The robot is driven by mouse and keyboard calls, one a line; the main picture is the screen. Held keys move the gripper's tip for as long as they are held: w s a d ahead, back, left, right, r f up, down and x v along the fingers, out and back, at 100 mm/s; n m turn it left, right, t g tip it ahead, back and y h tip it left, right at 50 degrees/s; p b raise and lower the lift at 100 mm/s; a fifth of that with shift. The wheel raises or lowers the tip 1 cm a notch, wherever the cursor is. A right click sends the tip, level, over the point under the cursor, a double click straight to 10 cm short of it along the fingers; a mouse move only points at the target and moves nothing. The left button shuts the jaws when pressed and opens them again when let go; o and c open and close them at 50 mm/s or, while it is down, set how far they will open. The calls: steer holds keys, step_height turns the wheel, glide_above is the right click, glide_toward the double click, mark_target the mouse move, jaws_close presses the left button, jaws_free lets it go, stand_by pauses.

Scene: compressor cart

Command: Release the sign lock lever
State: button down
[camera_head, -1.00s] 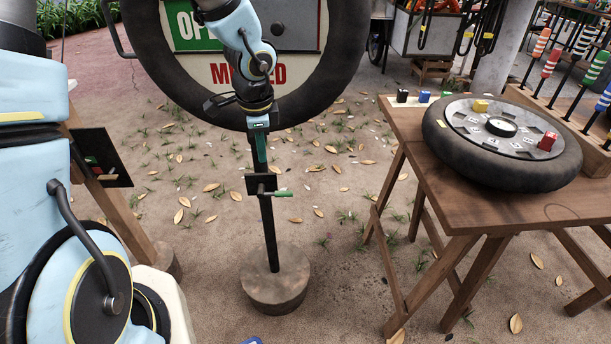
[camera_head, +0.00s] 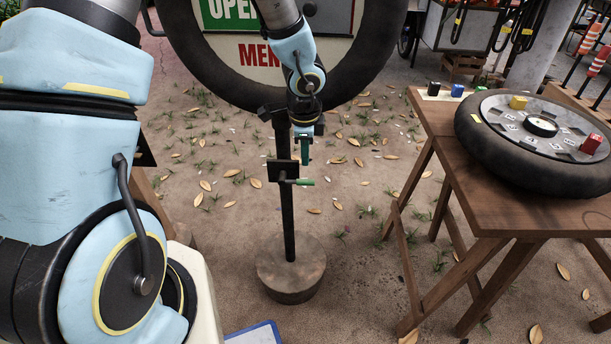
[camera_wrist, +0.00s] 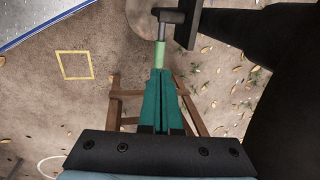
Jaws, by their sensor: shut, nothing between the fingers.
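The lock lever has a green handle (camera_head: 305,182) that sticks out to the right of a black plate (camera_head: 282,171) on the sign's post. It lies roughly level. In the wrist view the green handle (camera_wrist: 161,58) hangs from a dark metal pivot at the top. My gripper (camera_head: 305,161) is shut and empty, its teal fingers pointing down just above the handle, right of the post. In the wrist view the teal fingertips (camera_wrist: 160,73) meet the handle's end in the picture; I cannot tell whether they touch. The tyre-framed sign (camera_head: 385,75) is partly hidden by my arm.
The black post (camera_head: 288,225) stands on a round base (camera_head: 291,268). A wooden table (camera_head: 456,165) with a tyre (camera_head: 500,160) and coloured blocks is at right. Leaf-strewn ground between post and table is clear. A blue-edged board (camera_head: 250,335) is at the bottom.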

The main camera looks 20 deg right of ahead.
mark_target(309, 182)
steer(key=f, duration=0.2)
steer(key=w+f+b, duration=0.1)
steer(key=f, duration=0.4)
steer(key=shift+w+d+f, duration=0.1)
steer(key=shift+w+d, duration=0.05)
steer(key=shift+d, duration=0.15)
steer(key=shift+d+f, duration=0.1)
steer(key=y, duration=0.1)
steer(key=f+t+y+b, duration=0.1)
steer(key=d+f+y+b, duration=0.1)
steer(key=shift+s+f, duration=0.1)
steer(key=shift+s, duration=0.15)
step_height(309, 182, down, 3)
steer(key=t+y+b, duration=0.2)
steer(key=y, duration=0.2)
steer(key=shift+m, duration=0.4)
steer(key=f+t+y+b, duration=0.1)
steer(key=a+f+t+y+b, duration=0.1)
steer(key=y, duration=0.1)
steer(key=w+a+f+t+y+b, duration=0.1)
steer(key=y+b, duration=0.1)
steer(key=shift+f+m+t, duration=0.3)
steer(key=shift+f+m, duration=0.1)
steer(key=shift+a+f, duration=0.15)
